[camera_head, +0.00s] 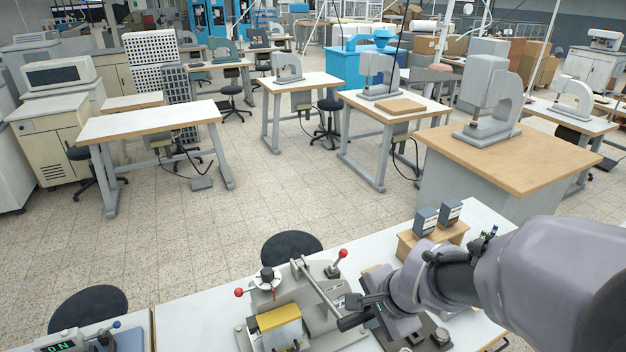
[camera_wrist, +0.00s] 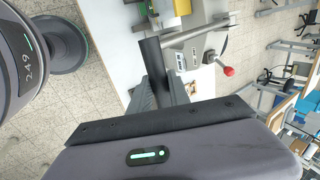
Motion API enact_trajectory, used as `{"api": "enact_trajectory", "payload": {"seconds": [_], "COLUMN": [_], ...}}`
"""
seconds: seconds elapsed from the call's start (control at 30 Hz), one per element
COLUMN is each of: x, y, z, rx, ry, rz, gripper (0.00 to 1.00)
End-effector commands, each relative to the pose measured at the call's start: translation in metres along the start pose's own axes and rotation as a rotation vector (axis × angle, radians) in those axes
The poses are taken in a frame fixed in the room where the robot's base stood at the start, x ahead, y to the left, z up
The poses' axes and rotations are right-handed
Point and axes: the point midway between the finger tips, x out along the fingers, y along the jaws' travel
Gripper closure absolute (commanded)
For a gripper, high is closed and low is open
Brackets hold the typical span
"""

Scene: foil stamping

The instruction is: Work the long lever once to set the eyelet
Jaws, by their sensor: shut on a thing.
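The stamping machine (camera_head: 318,318) stands on the white bench at the bottom of the head view, with a yellow block (camera_head: 279,317) at its front. Its long lever (camera_head: 318,290) is a grey bar that slopes down to the right and ends in a black grip (camera_head: 352,321). My gripper (camera_head: 364,303) is at that black end, right of the machine. In the wrist view my gripper (camera_wrist: 160,92) is shut on the lever's black grip (camera_wrist: 152,58), and the grey bar (camera_wrist: 200,31) runs off to the right. The jaws partly hide the grip.
A wooden stand (camera_head: 433,236) with two dark boxes is further right. A digital display (camera_head: 65,345) sits at the lower left. Black stools (camera_head: 291,246) stand behind the bench.

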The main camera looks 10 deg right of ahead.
Motion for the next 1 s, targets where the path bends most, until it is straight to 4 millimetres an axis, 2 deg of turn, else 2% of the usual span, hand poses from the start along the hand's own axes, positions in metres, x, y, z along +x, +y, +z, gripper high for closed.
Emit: {"api": "enact_trajectory", "payload": {"seconds": [0.17, 0.33, 0.5, 0.67, 0.83, 1.0], "x": [-0.021, -0.026, -0.042, -0.043, -0.054, -0.056], "y": [-0.021, -0.031, -0.055, -0.065, -0.089, -0.101], "z": [0.000, -0.001, -0.001, -0.002, -0.002, -0.002], "rx": [-0.001, -0.001, -0.003, -0.001, -0.003, -0.001], "ry": [-0.001, 0.000, 0.001, 0.002, 0.001, 0.001], "rz": [0.002, 0.000, -0.002, -0.002, -0.002, -0.002], "gripper": [1.00, 1.00, 1.00, 1.00, 1.00, 1.00]}}
